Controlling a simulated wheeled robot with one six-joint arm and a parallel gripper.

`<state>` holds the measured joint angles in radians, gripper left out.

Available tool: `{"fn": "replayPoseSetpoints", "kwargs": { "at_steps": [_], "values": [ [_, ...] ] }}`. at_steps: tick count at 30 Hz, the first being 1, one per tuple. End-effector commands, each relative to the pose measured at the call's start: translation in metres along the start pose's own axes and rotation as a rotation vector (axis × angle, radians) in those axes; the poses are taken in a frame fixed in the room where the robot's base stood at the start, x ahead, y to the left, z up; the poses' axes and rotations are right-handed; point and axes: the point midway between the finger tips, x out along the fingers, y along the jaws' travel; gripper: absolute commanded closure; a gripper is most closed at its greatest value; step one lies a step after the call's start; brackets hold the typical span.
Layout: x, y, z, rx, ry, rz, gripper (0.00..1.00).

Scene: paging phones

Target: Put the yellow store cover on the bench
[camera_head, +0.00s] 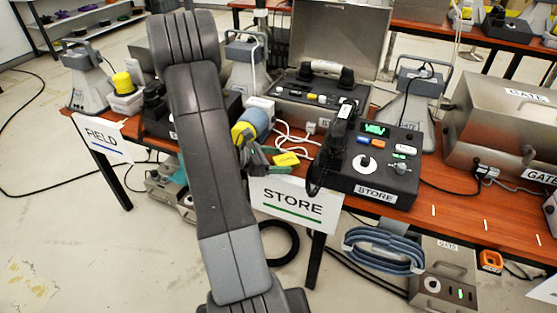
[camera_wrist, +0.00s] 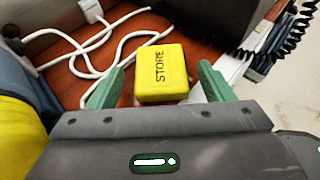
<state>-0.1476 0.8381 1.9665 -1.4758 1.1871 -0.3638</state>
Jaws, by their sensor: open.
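The yellow store cover (camera_head: 286,159), a small yellow block, lies on the orange-brown bench (camera_head: 453,202) near its front edge, behind the STORE sign. In the wrist view the cover (camera_wrist: 160,72) shows the word STORE on its top and sits on the bench (camera_wrist: 62,82). My gripper (camera_head: 262,162) is at the front edge of the bench, just left of the cover. In the wrist view my gripper (camera_wrist: 160,92) is open, with one green finger on each side of the cover and visible gaps between. My arm hides part of the bench in the head view.
White cables (camera_wrist: 112,40) lie on the bench beside the cover. The black STORE box (camera_head: 375,165) with its coiled cord stands to the right. The STORE sign (camera_head: 292,203) hangs at the front edge. An open grey case (camera_head: 335,35) stands behind.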

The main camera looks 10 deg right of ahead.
Motion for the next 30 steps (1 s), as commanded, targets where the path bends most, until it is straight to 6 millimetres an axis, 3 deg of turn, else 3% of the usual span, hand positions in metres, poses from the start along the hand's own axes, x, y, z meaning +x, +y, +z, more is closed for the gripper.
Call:
{"fn": "replayPoseSetpoints", "kwargs": {
  "at_steps": [16, 21, 30],
  "values": [
    [-0.095, 0.001, 0.0, -0.001, 0.001, 0.004, 0.26],
    [-0.11, 0.0, 0.0, -0.001, 0.0, 0.002, 0.26],
    [-0.114, 0.0, -0.001, 0.0, 0.0, 0.0, 0.26]
  ]
}}
